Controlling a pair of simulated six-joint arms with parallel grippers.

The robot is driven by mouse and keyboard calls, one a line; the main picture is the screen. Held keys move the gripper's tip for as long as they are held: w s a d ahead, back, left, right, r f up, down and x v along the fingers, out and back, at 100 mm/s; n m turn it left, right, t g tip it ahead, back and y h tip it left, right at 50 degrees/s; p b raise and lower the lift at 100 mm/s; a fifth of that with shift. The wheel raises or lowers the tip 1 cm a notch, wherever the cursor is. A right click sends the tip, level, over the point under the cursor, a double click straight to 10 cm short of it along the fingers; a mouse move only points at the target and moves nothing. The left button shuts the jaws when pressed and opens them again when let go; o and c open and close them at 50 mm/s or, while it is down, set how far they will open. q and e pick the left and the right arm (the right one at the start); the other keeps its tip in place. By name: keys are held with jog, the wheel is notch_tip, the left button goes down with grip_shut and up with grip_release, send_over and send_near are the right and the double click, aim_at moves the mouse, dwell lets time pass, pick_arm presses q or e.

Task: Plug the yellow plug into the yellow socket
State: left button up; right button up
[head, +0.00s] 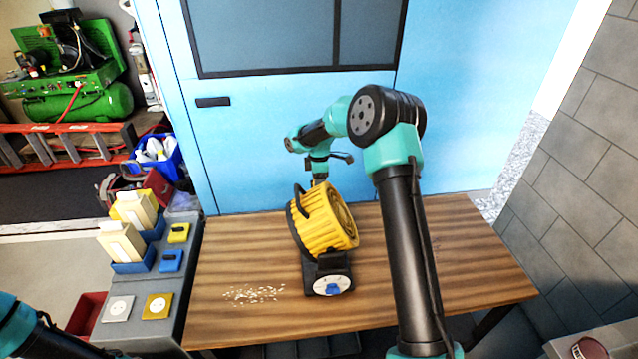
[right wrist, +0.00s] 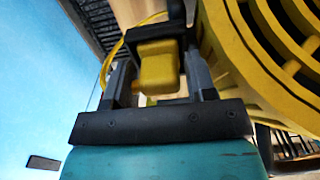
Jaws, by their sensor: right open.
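The yellow plug (right wrist: 158,68) lies between the two fingers of my right gripper (right wrist: 158,78) in the right wrist view, with a thin yellow cable beside it. The fingers are open, one on each side of it. In the head view my right gripper (head: 319,178) points down just behind the yellow drum machine (head: 325,222), which hides the plug. A yellow plate with a round white socket face, the yellow socket (head: 157,305), sits at the front of the grey side bench. My left arm shows at the lower left, with its gripper out of frame.
The drum machine stands on the wooden table (head: 450,240), with a blue plug (head: 333,289) on its front disc. Pale crumbs (head: 253,293) lie left of it. The grey bench holds a white socket (head: 118,308), small yellow and blue blocks, and blue bins with cartons.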

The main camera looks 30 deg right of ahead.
jog(key=shift+c, duration=0.3)
jog(key=c, duration=0.6)
notch_tip(320, 180, up, 10)
dwell(0.7)
dwell(0.4)
